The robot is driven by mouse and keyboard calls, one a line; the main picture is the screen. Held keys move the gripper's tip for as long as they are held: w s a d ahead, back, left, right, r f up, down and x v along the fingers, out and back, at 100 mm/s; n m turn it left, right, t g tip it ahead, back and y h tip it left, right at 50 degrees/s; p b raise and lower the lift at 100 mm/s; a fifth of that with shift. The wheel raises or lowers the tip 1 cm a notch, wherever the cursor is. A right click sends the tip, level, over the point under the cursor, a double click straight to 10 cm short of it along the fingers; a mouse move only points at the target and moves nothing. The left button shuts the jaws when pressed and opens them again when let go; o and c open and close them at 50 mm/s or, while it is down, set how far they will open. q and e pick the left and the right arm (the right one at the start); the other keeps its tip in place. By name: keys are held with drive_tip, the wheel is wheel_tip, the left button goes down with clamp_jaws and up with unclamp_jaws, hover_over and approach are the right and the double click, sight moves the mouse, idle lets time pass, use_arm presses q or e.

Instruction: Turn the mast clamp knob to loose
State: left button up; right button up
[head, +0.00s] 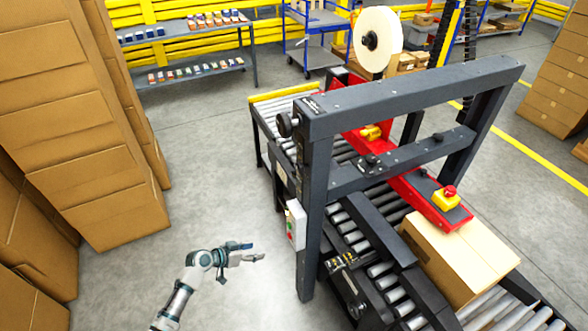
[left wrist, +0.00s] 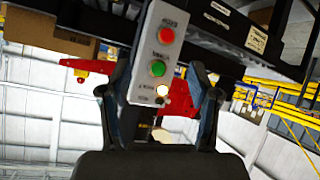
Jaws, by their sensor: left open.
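A black round knob (head: 285,124) sticks out from the left side of the dark machine frame (head: 318,190), near its top; it appears to be the mast clamp knob. Its setting cannot be read. My left gripper (head: 256,251) is open and empty, low and to the left of the frame, well apart from the knob. In the left wrist view its two dark fingers (left wrist: 162,95) stand spread, with a grey control box (left wrist: 157,50) showing between them. I cannot make out the knob in that view. My right gripper is not in view.
The control box (head: 296,224) with red and green buttons hangs on the frame's left post, close to my left gripper. A carton (head: 445,258) lies on the roller conveyor under a red arm. Stacked cartons (head: 85,130) stand at left. The floor between is clear.

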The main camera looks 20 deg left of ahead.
use_arm(q)
drive_tip(key=w+a+r+m+t+h, duration=0.1)
drive_tip(key=w+r+h, duration=0.1)
drive_tip(key=r, duration=0.8)
drive_tip(key=w+a+r+m+t+h, duration=0.1)
drive_tip(key=r+m+t, duration=0.1)
drive_tip(key=r, duration=0.7)
drive_tip(key=m+h+p, duration=0.1)
drive_tip(key=m+h, duration=0.1)
drive_tip(key=h, duration=0.1)
approach(297, 168)
drive_tip(key=shift+t, duration=0.4)
drive_tip(key=p+x, duration=0.1)
drive_tip(key=x, duration=0.2)
drive_tip(key=p+x, duration=0.2)
drive_tip(key=x, duration=0.1)
drive_tip(key=p+x, duration=0.1)
drive_tip(key=x, duration=0.2)
drive_tip(key=shift+w+d+f, duration=0.15)
drive_tip(key=shift+d+f, duration=0.1)
drive_tip(key=shift+d, duration=0.05)
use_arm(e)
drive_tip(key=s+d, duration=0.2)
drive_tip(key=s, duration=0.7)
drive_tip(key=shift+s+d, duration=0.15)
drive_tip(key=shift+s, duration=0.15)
use_arm(q)
drive_tip(key=shift+a, duration=0.1)
drive_tip(key=c, duration=1.1)
